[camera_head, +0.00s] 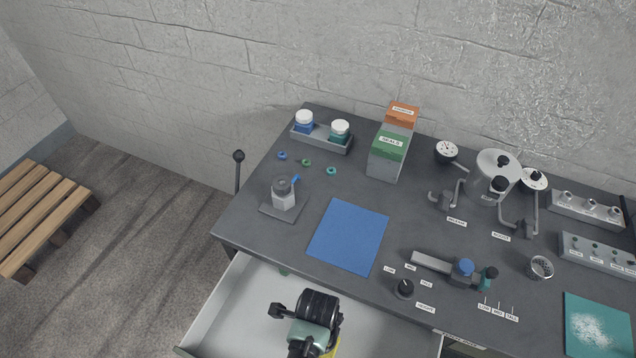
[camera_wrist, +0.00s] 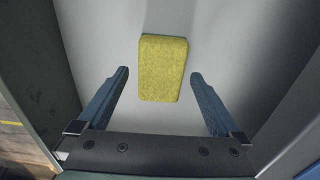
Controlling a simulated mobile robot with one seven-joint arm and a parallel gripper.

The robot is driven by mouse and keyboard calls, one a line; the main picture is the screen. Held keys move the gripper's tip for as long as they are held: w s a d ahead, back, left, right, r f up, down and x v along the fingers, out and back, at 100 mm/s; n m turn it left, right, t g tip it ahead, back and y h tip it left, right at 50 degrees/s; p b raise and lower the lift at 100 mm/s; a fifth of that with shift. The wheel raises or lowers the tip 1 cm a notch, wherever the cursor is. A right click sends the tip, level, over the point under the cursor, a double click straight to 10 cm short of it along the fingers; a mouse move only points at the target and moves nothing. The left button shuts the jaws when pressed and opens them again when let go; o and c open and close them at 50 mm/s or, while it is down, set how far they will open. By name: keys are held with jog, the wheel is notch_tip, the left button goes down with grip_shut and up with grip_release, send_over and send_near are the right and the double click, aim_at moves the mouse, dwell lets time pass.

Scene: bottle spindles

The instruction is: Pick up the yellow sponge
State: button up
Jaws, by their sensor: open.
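The yellow sponge (camera_wrist: 163,68) lies on the light floor of an open drawer. In the wrist view it is a rounded rectangle, upper centre, ahead of and between my fingertips. In the head view only a small yellow edge (camera_head: 333,347) shows beside my gripper, which hides the rest. My gripper (camera_wrist: 160,76) is open and empty, its two blue-grey fingers spread on either side of the sponge's lower part, with gaps on both sides. In the head view my arm's end reaches over the drawer and its fingertips are hidden.
The drawer (camera_head: 224,312) is pulled out below the dark workbench (camera_head: 240,233), and its side walls flank my gripper. A blue mat (camera_head: 348,236) lies near the bench's front edge. Bottles, labelled boxes (camera_head: 391,150) and fixtures stand on the bench. The drawer floor around the sponge looks clear.

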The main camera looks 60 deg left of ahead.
jog(key=shift+f, duration=1.3)
jog(key=shift+c, duration=0.3)
jog(key=c, duration=1.2)
